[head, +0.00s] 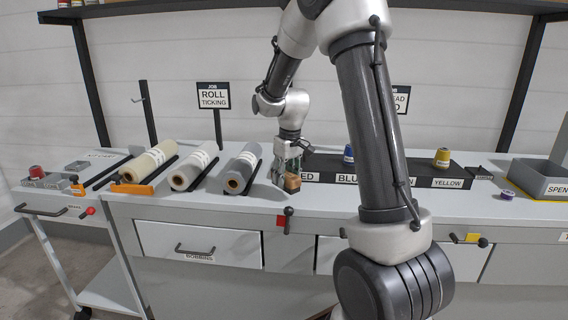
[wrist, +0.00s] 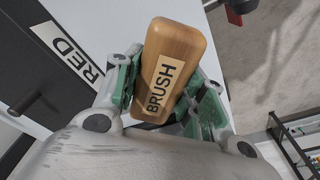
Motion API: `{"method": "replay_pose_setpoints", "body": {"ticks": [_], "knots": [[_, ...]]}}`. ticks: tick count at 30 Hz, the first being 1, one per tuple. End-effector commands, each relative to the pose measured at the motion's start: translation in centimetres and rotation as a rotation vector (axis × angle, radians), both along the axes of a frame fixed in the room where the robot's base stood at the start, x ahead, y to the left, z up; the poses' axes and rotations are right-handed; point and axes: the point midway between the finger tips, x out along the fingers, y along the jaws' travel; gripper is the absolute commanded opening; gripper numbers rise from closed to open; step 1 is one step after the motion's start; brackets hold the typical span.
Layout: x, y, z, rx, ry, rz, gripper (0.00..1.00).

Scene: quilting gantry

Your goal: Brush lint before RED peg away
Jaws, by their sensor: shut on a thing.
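My gripper (head: 290,163) is shut on a wooden brush (head: 292,183) at the left end of the black peg rack (head: 325,163). In the wrist view the brush (wrist: 176,62), labelled BRUSH, sits between the green-padded fingers of my gripper (wrist: 165,95). The RED label (wrist: 68,50) is on the rack's front, to the left of the brush. A bare dark peg (wrist: 28,103) stands out from the rack near that label. I cannot make out any lint; the brush and gripper hide part of the bench top. Whether the brush touches the bench is unclear.
Fabric rolls (head: 150,162) lie left of my gripper. A blue spool (head: 348,153) and a yellow spool (head: 442,157) stand on the rack. A purple spool (head: 508,194) lies near the grey bin (head: 540,180). A red-knobbed lever (head: 286,219) projects from the bench front.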

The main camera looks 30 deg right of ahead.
Motion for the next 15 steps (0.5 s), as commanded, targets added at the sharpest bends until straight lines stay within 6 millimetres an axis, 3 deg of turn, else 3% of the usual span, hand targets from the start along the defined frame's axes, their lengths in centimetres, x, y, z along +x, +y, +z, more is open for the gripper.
{"method": "replay_pose_setpoints", "body": {"ticks": [15], "knots": [[-0.1,0.5,4.6,0.0,0.001,0.0,0.18]]}}
